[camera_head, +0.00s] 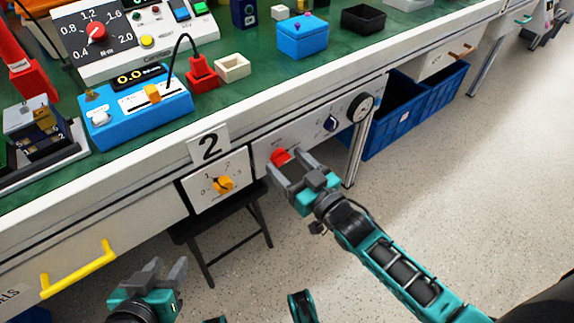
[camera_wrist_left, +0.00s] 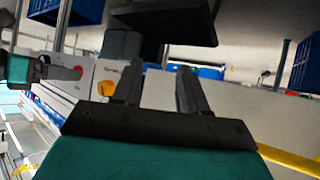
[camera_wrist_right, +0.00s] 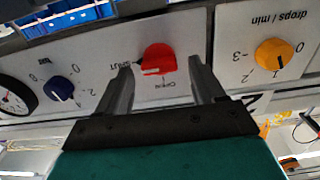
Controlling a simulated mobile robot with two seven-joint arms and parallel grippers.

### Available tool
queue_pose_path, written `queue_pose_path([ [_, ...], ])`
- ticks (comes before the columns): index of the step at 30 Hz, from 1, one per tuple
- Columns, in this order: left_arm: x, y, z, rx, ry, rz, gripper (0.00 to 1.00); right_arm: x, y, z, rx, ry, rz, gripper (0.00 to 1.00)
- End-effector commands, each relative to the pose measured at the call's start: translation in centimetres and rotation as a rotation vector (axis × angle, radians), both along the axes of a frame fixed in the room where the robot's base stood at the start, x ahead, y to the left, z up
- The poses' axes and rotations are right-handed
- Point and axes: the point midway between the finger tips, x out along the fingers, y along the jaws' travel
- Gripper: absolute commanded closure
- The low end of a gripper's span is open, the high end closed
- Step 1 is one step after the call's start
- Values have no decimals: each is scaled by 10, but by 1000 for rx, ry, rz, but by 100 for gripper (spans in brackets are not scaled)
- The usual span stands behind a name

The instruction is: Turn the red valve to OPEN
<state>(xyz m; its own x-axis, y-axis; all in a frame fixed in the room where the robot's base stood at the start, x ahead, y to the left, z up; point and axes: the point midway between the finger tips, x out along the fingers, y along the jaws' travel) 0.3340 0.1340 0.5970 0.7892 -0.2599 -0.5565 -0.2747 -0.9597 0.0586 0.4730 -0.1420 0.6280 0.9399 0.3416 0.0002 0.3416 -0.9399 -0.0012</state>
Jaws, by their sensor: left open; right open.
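The red valve (camera_head: 280,156) is a knob on the grey panel under the bench's front edge. My right gripper (camera_head: 292,168) is open in front of the valve. In the right wrist view its fingers (camera_wrist_right: 160,68) stand on either side of the knob with gaps visible; contact cannot be told. My left gripper (camera_head: 168,266) is open and empty, low in front of the bench and away from the valve.
A yellow knob (camera_head: 223,184) sits on a panel left of the valve, under a "2" sign (camera_head: 209,145). A blue knob (camera_head: 330,123) and a round gauge (camera_head: 360,107) are to the right. A black stool (camera_head: 203,243) stands below. A yellow handle (camera_head: 78,268) sticks out left.

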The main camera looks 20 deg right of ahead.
Motion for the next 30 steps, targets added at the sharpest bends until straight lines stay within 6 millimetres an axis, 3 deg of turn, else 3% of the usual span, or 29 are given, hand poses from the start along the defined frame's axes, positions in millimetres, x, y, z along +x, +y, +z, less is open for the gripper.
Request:
queue_pose_path([
  [13,2,0,0,0,-4,-2,57,10,4,0,0,1,0,33],
  [30,3,1,0,2,-7,2,57,10,4,0,-1,0,0,87],
])
